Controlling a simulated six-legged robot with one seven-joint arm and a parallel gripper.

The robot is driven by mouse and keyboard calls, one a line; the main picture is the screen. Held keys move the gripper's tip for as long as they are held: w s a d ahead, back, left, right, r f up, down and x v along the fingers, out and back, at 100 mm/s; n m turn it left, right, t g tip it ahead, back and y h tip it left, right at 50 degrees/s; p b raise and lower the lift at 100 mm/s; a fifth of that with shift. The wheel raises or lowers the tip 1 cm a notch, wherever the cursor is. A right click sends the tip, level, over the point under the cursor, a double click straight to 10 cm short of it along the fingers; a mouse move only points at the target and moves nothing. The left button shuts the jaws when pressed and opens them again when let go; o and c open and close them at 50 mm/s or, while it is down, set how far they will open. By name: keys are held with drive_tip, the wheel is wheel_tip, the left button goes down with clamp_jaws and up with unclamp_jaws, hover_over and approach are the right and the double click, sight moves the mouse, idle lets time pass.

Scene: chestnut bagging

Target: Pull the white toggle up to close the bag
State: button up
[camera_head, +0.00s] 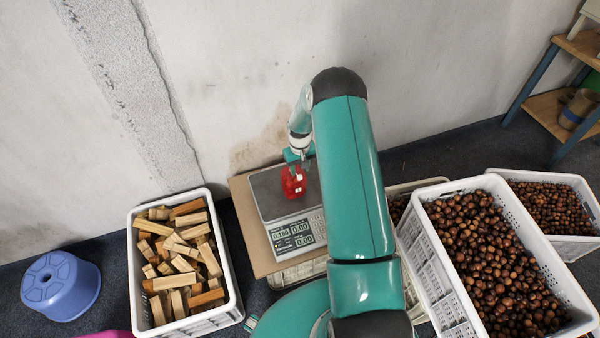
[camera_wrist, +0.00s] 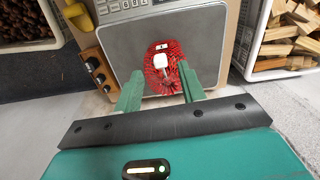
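A red mesh bag (camera_head: 293,186) sits on the metal plate of a scale (camera_head: 268,192). In the wrist view the red bag (camera_wrist: 170,86) lies in front of my fingers, with the white toggle (camera_wrist: 161,61) on it. The toggle is small and hard to make out in the head view. My gripper (camera_head: 298,156) is low over the bag. In the wrist view my gripper (camera_wrist: 160,70) is open, its two green fingers apart on either side of the bag, the toggle between and just beyond the tips. I cannot tell whether a finger touches the bag.
A crate of wood blocks (camera_head: 137,262) stands left of the scale, with a blue stool (camera_head: 60,285) farther left. A crate of chestnuts (camera_head: 440,270) stands on the right, with another chestnut crate (camera_head: 575,247) beyond. The wall (camera_head: 250,60) is close behind the scale.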

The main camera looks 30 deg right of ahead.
wheel_tip(320, 180, up, 10)
drive_tip(key=shift+r, duration=0.2)
idle(0.4)
wheel_tip(320, 180, up, 16)
drive_tip(key=t, duration=0.1)
hover_over(300, 176)
drive_tip(key=s+a, duration=0.3)
drive_tip(key=a, duration=0.2)
drive_tip(key=s+a+r+t, duration=0.1)
drive_tip(key=s+a+r, duration=0.2)
drive_tip(key=r, duration=0.2)
drive_tip(key=s+a+r+t, duration=0.1)
drive_tip(key=s+a+r, duration=0.1)
drive_tip(key=s+r, duration=0.3)
drive_tip(key=s+a+r+t, duration=0.1)
drive_tip(key=s+a+r, duration=0.1)
drive_tip(key=s, duration=0.4)
drive_tip(key=s+a+r, duration=0.3)
drive_tip(key=s+r, duration=0.1)
drive_tip(key=s, duration=0.3)
drive_tip(key=s+a+r+t, duration=0.1)
drive_tip(key=s+a+r, duration=0.2)
drive_tip(key=s, duration=0.4)
drive_tip(key=shift+s+n+t, duration=0.15)
drive_tip(key=shift+n+t, duration=0.15)
